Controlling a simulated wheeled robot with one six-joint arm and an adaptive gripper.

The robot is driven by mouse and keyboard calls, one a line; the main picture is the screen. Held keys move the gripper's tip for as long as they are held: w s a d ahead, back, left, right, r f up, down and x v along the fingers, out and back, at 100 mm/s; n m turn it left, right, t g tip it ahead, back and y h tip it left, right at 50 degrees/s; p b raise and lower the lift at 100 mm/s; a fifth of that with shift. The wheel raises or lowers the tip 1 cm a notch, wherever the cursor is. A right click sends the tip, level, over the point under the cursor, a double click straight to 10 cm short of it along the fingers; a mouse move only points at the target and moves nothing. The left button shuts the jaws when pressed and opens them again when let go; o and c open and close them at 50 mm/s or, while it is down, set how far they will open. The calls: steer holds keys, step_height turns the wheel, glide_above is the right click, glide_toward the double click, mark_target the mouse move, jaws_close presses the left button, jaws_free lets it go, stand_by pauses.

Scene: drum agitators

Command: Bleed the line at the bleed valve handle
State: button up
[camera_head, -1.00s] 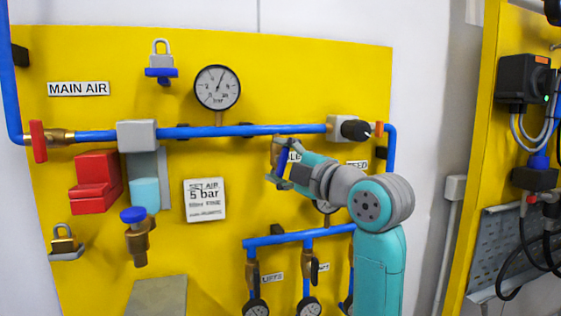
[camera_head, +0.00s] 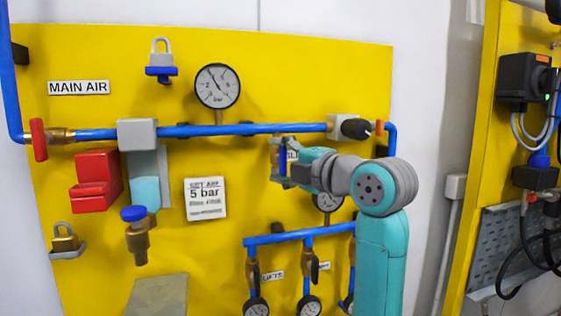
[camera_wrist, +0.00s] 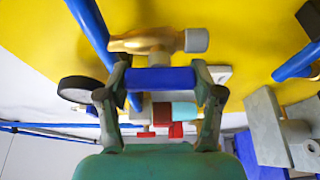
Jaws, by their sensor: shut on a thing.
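The bleed valve handle (camera_wrist: 160,80) is a blue bar. In the wrist view it spans between the two fingers of my gripper (camera_wrist: 160,95), which is shut on it. The brass valve body (camera_wrist: 143,41) with a grey end lies just beyond the handle. In the head view my gripper (camera_head: 282,158) is just below the blue main pipe, right of the panel's middle, with the blue handle (camera_head: 283,156) upright at its fingers. My arm comes in from the right and partly covers the label by the valve. The large pressure gauge (camera_head: 217,86) has its needle pointing up and left.
The blue main pipe (camera_head: 255,130) crosses the yellow panel (camera_head: 300,75). A grey block with a black knob (camera_head: 355,129) sits on it above my arm. A lower blue pipe (camera_head: 290,238) with small valves and gauges is below. A red valve handle (camera_head: 38,140) is far left.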

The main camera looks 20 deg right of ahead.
steer(key=o, duration=1.2)
steer(key=shift+c, duration=0.2)
steer(key=v, duration=1.2)
